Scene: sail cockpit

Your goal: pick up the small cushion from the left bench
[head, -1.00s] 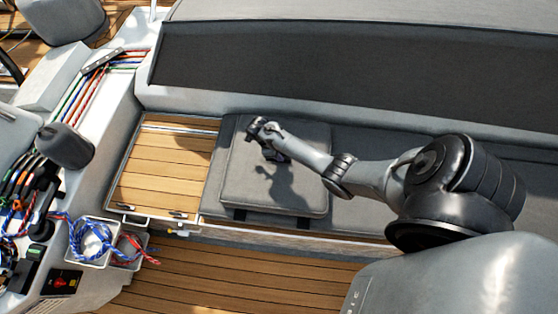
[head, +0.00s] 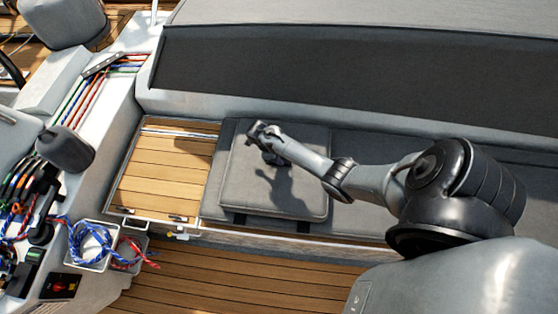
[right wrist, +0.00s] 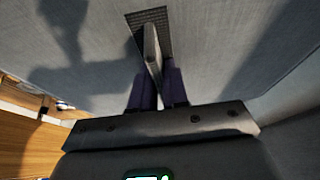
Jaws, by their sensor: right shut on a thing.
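The small cushion (head: 300,190) is a grey square pad lying flat on the long grey bench seat, near the seat's left end. My right gripper (head: 271,158) reaches down onto the cushion's top from the right and casts a shadow on it. In the right wrist view my fingers (right wrist: 152,65) are close together against grey fabric, at a dark textured patch (right wrist: 150,17). The gripper is shut on the cushion; the exact grip on the fabric is hard to make out. My left gripper is not in view.
A slatted wooden panel (head: 162,165) adjoins the seat (head: 365,165) on the left. A dark backrest (head: 340,75) runs behind. Bins with blue and red ropes (head: 92,245) stand at the lower left. The wooden floor (head: 230,280) in front is clear.

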